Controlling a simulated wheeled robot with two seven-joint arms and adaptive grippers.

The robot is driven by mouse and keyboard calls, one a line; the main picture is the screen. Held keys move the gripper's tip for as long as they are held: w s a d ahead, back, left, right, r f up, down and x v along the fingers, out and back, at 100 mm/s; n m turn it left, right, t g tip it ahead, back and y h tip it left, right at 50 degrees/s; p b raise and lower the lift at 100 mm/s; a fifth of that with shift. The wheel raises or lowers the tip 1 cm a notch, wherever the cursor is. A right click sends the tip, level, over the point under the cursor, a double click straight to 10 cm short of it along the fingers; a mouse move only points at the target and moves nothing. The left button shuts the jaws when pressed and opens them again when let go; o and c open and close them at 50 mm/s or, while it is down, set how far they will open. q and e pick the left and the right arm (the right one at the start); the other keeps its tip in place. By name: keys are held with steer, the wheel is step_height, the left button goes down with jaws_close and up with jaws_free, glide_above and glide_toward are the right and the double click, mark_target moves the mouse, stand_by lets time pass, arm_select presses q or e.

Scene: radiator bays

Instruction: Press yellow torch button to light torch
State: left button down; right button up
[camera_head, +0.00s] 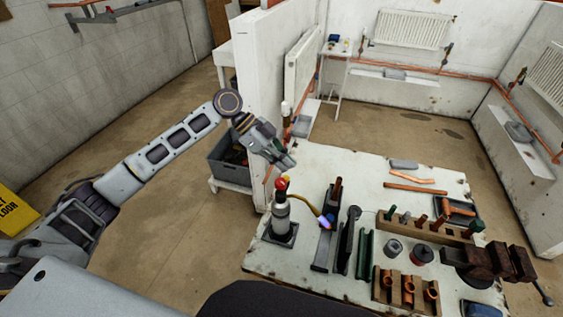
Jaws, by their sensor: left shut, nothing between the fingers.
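The torch (281,215) stands upright on the white workbench. It has a grey cylinder on a dark square base and a red top. A small yellow part, which looks like the button, shows beside the red top. A yellow-brown tube curves right from the top to a nozzle with a bright blue-violet patch (323,222) at its end; I cannot tell for sure whether this is flame. My left gripper (287,163) is shut and empty, just above the torch top, with a small gap seen between them. My right gripper is out of view.
The white workbench (345,168) holds copper pipes, a wooden rack (425,229), a fittings block (405,290) and a dark vise (490,262). A white partition wall (258,80) stands behind my left gripper. A grey crate (229,163) is to its left.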

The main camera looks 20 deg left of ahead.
arm_select(q)
steer(key=shift+r, duration=0.4)
steer(key=b+v, duration=0.2)
steer(key=v, duration=0.8)
stand_by(0.4)
